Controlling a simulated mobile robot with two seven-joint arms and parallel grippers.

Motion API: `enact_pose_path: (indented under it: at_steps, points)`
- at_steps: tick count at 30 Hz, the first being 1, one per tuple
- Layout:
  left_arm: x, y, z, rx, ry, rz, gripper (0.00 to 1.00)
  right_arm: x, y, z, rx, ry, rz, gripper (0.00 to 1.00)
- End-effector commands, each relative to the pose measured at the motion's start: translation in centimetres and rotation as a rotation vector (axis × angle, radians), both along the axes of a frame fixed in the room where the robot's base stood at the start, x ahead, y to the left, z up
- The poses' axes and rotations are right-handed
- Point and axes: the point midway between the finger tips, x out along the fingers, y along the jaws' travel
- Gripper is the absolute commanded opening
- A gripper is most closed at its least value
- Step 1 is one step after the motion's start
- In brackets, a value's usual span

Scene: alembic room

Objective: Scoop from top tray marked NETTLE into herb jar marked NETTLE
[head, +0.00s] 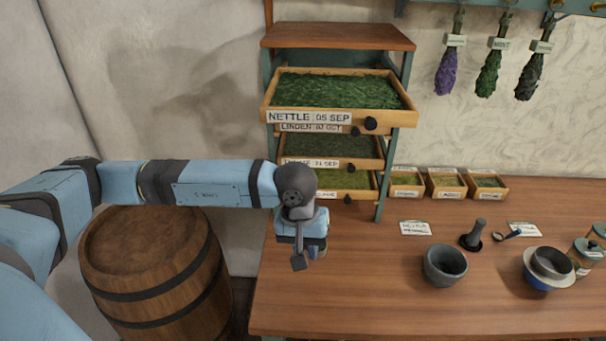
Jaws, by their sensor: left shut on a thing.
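The top tray (393,115), labelled NETTLE 05 SEP, is pulled out of the wooden rack and full of chopped green herb (340,89). My left gripper (300,258) is in front of the rack, below and apart from the tray, over the table's left part. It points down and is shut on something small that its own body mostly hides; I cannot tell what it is. Glass jars (583,258) with green lids stand at the right edge, partly cut off; their labels are too small to read. My right gripper is not in view.
Lower trays (335,164) sit in the rack under the top one. A grey mortar (444,265), a pestle (473,236), stacked bowls (548,268) and small herb boxes (446,184) stand on the table (390,312). A barrel (155,265) is at left. The table's front is clear.

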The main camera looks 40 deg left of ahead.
Motion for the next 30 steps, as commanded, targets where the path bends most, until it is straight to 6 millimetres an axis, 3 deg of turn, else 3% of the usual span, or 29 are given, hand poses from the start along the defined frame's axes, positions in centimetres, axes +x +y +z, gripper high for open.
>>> enact_pose_path:
  at_steps: [1, 6, 17, 27, 30]
  points:
    - [-0.4, -0.4, -2.5, 0.0, 0.008, -0.05, 0.0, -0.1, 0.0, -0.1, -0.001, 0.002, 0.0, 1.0]
    - [-1.0, -1.2, -8.3, 0.0, 0.003, -0.194, 0.0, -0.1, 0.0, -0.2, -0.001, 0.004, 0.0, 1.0]
    - [-1.9, -2.4, -16.8, 0.0, 0.001, -0.4, 0.0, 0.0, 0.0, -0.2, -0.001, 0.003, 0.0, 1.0]
    - [-1.8, -2.7, -16.4, -0.004, -0.003, -0.398, 0.0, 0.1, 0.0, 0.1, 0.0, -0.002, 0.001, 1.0]
    - [-1.9, -2.5, -16.5, -0.004, 0.0, -0.395, 0.0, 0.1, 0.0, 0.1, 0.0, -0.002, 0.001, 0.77]
